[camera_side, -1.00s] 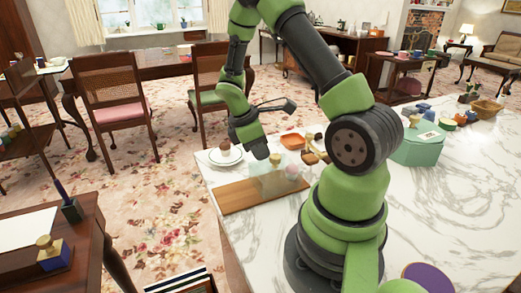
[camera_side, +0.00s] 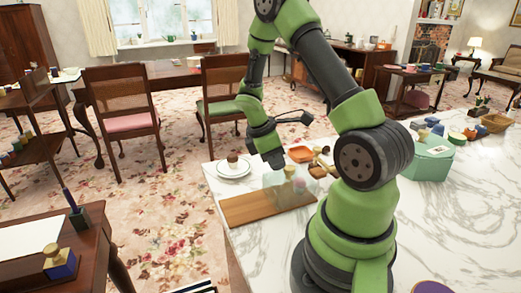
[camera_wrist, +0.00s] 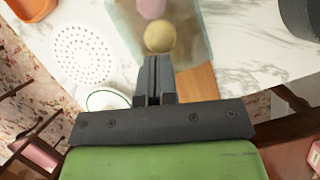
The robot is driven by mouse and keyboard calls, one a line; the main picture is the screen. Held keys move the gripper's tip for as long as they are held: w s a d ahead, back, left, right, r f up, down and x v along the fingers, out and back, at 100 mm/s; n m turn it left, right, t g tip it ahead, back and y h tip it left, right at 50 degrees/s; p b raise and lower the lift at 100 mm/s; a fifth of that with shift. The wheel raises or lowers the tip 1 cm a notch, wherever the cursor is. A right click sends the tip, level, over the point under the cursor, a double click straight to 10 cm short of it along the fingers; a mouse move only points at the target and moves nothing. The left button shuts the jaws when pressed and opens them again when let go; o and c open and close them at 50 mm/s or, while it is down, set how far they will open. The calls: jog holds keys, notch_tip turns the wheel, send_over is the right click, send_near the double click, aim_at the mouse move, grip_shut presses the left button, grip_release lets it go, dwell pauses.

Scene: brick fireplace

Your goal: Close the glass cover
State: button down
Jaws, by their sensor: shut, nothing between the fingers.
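The glass cover (camera_side: 275,183) is a clear, faintly green box shape. In the side view it stands at the right end of a wooden board (camera_side: 245,210). A pale yellow ball and a pink item show through or beside it. In the wrist view the glass (camera_wrist: 190,25) is at the top, with the yellow ball (camera_wrist: 160,36) just beyond my fingertips. My gripper (camera_side: 276,163) points down at the cover's upper edge; its shut, empty fingers also show in the wrist view (camera_wrist: 154,68). I cannot tell whether they touch the glass.
A white plate (camera_side: 220,172) with a brown item stands behind the board. An orange dish (camera_side: 300,154) and small brown items lie behind the cover. A green box (camera_side: 425,165) is to the right. The marble top in front of the board is clear.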

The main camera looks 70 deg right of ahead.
jog(key=w+a, duration=0.1)
jog(key=w, duration=0.2)
jog(key=shift+a, duration=0.35)
jog(key=v, duration=1)
jog(key=s+a+r+m+t+y, duration=0.2)
jog(key=s+a+r+m+t, duration=0.3)
jog(key=a, duration=0.4)
jog(key=s+a+r+m+t+y, duration=0.2)
jog(key=s+a+r+m+t, duration=0.3)
jog(key=a+r, duration=0.3)
jog(key=shift+s+a+t, duration=0.25)
jog(key=shift+a+t, duration=0.1)
jog(key=shift+t, duration=0.15)
